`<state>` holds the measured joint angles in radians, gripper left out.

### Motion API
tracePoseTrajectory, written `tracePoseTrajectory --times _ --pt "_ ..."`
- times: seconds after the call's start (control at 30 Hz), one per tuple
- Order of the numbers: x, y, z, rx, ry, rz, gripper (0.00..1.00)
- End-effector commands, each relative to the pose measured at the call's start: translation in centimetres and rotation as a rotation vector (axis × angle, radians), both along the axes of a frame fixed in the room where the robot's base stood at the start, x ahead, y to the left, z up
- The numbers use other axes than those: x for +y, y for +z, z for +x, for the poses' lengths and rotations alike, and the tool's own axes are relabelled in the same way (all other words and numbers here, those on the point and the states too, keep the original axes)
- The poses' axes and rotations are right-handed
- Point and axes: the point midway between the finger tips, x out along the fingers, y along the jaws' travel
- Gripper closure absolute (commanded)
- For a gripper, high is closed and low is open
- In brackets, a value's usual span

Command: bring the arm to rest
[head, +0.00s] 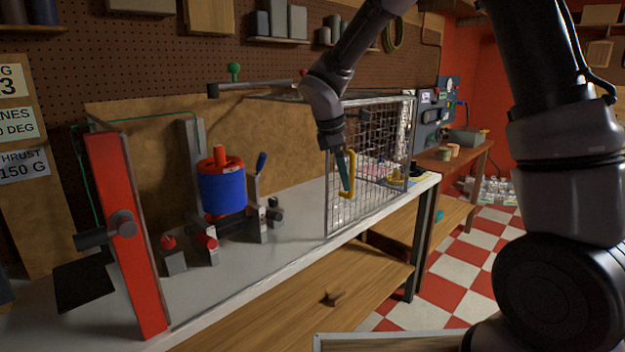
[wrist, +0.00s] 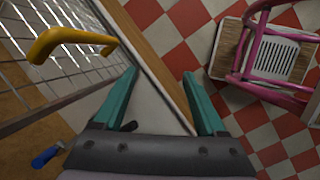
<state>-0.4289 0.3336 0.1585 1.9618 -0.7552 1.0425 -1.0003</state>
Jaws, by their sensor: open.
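My gripper (head: 345,172) hangs from my arm in front of the wire mesh cage at the bench's front edge. In the wrist view my gripper (wrist: 162,88) shows two teal fingers spread apart with nothing between them. The yellow handle (head: 351,174) of the mesh cage (head: 375,150) is close beside the fingers in the head view. In the wrist view the yellow handle (wrist: 70,41) lies to the left of the fingers, outside them. Whether a finger touches the handle cannot be told.
The bench (head: 290,235) holds a blue and red rotor unit (head: 222,187), a clamp with a blue handle (head: 260,190) and a red upright (head: 125,230). A pink chair (wrist: 262,50) stands on the checkered floor.

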Motion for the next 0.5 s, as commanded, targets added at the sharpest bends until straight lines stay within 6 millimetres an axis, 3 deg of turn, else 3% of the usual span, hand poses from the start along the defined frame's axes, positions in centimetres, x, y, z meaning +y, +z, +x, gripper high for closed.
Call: tracePoseTrajectory --times 0.17,0.3,0.5 --pt "-4.3 5.0 -2.1 -0.086 -0.279 0.122 0.27" --pt "-8.3 9.3 -5.3 -0.168 -0.591 0.27 0.27" --pt "-12.8 13.8 -10.8 -0.269 -1.037 0.51 0.27"
